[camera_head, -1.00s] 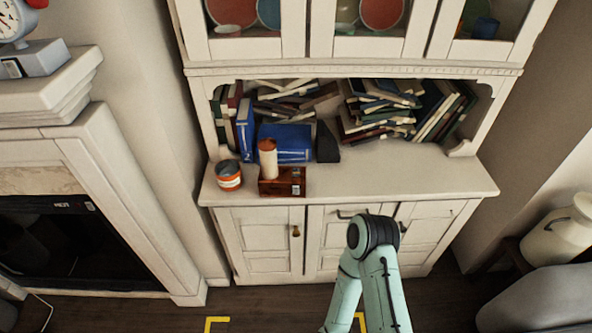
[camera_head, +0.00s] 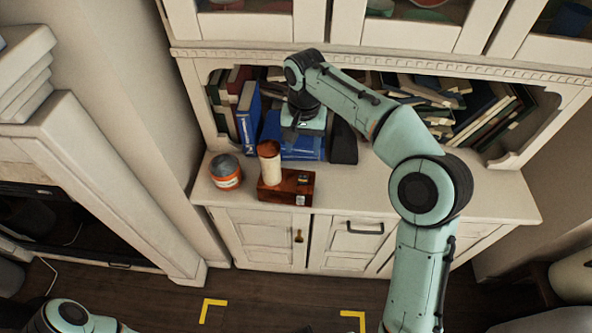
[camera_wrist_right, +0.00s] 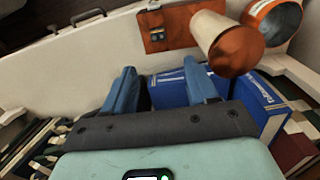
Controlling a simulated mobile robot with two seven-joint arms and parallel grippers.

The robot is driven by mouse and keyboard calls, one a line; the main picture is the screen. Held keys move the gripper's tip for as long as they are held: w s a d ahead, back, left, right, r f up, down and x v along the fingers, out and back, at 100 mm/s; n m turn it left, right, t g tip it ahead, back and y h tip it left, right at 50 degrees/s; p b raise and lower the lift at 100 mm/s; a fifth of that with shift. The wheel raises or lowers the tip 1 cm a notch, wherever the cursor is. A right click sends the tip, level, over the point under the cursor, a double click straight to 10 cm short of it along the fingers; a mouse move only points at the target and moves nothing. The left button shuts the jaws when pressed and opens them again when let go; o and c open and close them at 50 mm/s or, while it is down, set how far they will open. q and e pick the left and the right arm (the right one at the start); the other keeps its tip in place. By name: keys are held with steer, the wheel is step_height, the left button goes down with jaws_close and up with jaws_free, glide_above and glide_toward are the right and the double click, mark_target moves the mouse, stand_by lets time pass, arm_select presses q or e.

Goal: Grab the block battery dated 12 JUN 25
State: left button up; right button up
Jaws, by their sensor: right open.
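A small block-shaped item, possibly a battery (camera_head: 302,180), sits on a reddish-brown wooden box (camera_head: 272,193) on the cabinet counter. Small dark pieces also show on the box (camera_wrist_right: 180,14) in the right wrist view. No date can be read. My right gripper (camera_head: 303,132) is above the counter, behind the box and over a blue book. In the right wrist view its two blue fingers (camera_wrist_right: 163,85) are apart with nothing held between them. My left gripper is out of view.
A cream cylinder with a brown top (camera_head: 269,168) stands at the box, and an orange can (camera_head: 226,172) is left of it. Blue books (camera_head: 249,112) and a dark wedge (camera_head: 343,142) are close behind. The counter right of the box is partly hidden by my arm.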

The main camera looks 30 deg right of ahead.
steer(key=b, duration=0.1)
glide_above(303, 177)
step_height(303, 177, down, 7)
steer(key=shift+s+r, duration=0.1)
steer(key=shift+s, duration=0.05)
steer(key=shift+f+b, duration=0.4)
steer(key=shift+f, duration=2.45)
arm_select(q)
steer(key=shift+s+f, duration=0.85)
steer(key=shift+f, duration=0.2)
arm_select(e)
jaws_close()
